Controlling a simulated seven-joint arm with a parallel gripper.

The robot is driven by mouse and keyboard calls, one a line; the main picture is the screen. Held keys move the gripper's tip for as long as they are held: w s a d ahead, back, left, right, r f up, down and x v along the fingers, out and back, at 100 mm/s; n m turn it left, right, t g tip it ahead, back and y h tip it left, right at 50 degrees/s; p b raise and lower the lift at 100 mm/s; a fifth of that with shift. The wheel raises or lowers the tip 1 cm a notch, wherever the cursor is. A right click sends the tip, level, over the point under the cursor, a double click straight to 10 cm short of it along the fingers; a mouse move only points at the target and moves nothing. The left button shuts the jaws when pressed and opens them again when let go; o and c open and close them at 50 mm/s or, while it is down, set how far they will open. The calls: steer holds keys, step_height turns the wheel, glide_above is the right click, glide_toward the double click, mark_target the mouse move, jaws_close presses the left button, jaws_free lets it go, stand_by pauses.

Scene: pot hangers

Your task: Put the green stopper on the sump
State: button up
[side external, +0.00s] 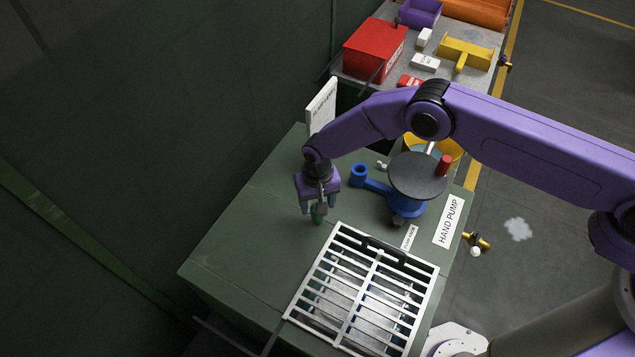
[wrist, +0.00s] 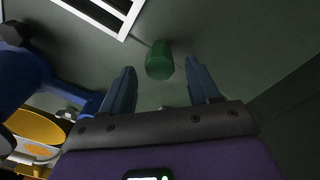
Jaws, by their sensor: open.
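The green stopper (wrist: 159,62) stands on the dark green bench top in the wrist view, just ahead of and between my two open fingers. It also shows in the side external view (side external: 317,218), partly hidden below the fingertips. My gripper (wrist: 163,80) is open and empty, pointing down over it; the purple hand also shows in the side view (side external: 319,205). A white slatted grate (side external: 365,292) lies on the bench, over what appears to be the sump opening. Its edge shows at the top left of the wrist view (wrist: 97,15).
A blue hand pump (side external: 402,205) with a dark round top and red knob stands right of my gripper. A white sign (side external: 322,105) is behind. A grey table (side external: 480,30) with a red box and other items is at the back. The bench's left part is clear.

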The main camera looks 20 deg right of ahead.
step_height(320, 180, up, 9)
steer(key=shift+r, duration=0.2)
steer(key=shift+r, duration=0.1)
steer(key=s+d+r+n, duration=0.3)
steer(key=s+d+r, duration=0.25)
steer(key=r, duration=0.45)
steer(key=s+d+r+n, duration=0.35)
steer(key=d+r, duration=0.25)
steer(key=r, duration=0.3)
steer(key=s+d+r+n, duration=0.3)
steer(key=s+d, duration=0.7)
steer(key=d, duration=0.1)
steer(key=s+d+r+n, duration=0.3)
steer(key=s+d, duration=0.8)
steer(key=shift+s+d+r, duration=0.2)
steer(key=shift+d+r, duration=0.2)
